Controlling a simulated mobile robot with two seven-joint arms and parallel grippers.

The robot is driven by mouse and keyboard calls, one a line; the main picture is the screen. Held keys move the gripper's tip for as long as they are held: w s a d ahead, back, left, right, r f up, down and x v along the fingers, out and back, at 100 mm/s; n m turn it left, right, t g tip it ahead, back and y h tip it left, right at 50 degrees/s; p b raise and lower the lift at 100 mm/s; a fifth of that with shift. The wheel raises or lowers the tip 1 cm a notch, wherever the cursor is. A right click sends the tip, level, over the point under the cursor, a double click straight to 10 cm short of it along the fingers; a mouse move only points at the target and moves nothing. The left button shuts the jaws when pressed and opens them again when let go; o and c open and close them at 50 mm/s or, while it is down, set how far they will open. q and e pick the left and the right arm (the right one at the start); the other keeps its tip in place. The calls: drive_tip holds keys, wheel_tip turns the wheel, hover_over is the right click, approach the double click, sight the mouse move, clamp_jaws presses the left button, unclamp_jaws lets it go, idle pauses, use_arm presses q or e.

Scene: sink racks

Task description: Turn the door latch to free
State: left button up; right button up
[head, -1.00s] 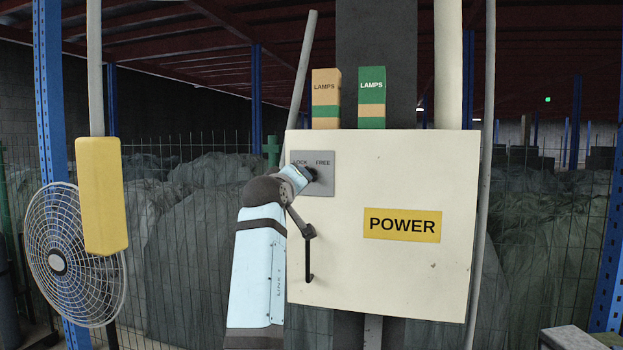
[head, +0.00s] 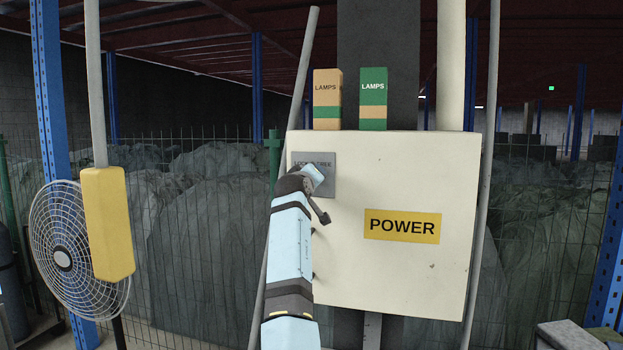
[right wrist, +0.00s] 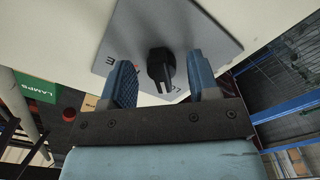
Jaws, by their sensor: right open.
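The door latch is a black knob (right wrist: 160,68) with a pale pointer line on a grey plate (head: 328,180) marked LOCK and FREE. The plate is on the cream power cabinet's door, at its upper left. In the right wrist view, my right gripper (right wrist: 158,75) is open, with one blue finger on each side of the knob and gaps showing. In the head view my right arm covers the knob and part of the lettering, so the knob's setting is hard to tell. My left gripper is not in view.
The cream cabinet (head: 400,280) carries a yellow POWER label (head: 402,226). Two LAMPS boxes (head: 328,100) (head: 373,100) stand on top. A yellow box (head: 108,225) hangs at left by a fan (head: 65,255). Wire fence stands behind.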

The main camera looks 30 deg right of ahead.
drive_tip(key=shift+a, duration=0.1)
drive_tip(key=shift+c, duration=1.3)
drive_tip(key=c, duration=0.6)
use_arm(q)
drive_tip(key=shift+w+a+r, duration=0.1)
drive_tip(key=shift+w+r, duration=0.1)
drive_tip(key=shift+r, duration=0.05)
